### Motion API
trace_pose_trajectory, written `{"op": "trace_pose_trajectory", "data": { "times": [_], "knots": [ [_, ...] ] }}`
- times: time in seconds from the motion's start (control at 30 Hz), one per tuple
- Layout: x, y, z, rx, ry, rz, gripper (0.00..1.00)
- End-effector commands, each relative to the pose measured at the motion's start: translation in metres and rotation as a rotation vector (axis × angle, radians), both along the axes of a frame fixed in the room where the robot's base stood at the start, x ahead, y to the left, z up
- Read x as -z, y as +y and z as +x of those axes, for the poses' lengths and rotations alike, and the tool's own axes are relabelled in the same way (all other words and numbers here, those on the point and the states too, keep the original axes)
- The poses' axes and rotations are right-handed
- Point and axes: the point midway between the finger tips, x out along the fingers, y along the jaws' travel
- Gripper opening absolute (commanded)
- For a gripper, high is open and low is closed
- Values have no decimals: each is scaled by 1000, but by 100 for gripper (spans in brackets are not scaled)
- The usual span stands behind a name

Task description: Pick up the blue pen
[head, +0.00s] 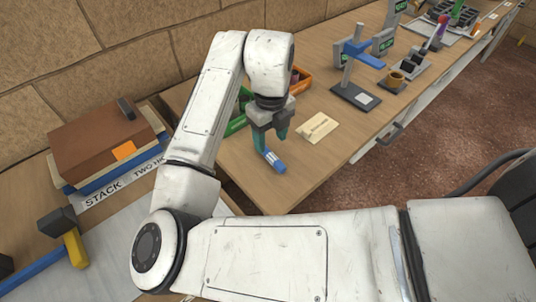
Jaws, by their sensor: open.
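A short, thick blue piece with a pale band, which looks like the blue pen (275,163), lies near the front edge of the wooden table. My gripper (271,144) points down just above it, its two teal fingers apart. The left fingertip comes close to the pen's upper end; I cannot tell whether it touches. Nothing shows held between the fingers.
A beige card or block (318,127) lies just right of the gripper. Green (236,125) and orange (302,78) bins stand behind, partly hidden by my arm. A blue-armed stand (355,95) is farther right. Bare table (300,170) lies around the pen.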

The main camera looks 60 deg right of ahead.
Motion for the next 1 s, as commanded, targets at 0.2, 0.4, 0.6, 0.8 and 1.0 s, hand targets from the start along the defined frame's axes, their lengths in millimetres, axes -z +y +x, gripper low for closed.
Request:
{"op": "trace_pose_trajectory", "data": {
  "times": [0.2,0.4,0.6,0.8,1.0],
  "knots": [
    [19,0,-1,1,0,0,56],
    [42,-3,-3,-2,1,-1,56],
    [66,-3,-3,-2,1,-2,56],
    [68,-4,-3,-1,-1,-1,56],
    [68,-4,-3,0,-2,-2,39]
  ]
}}
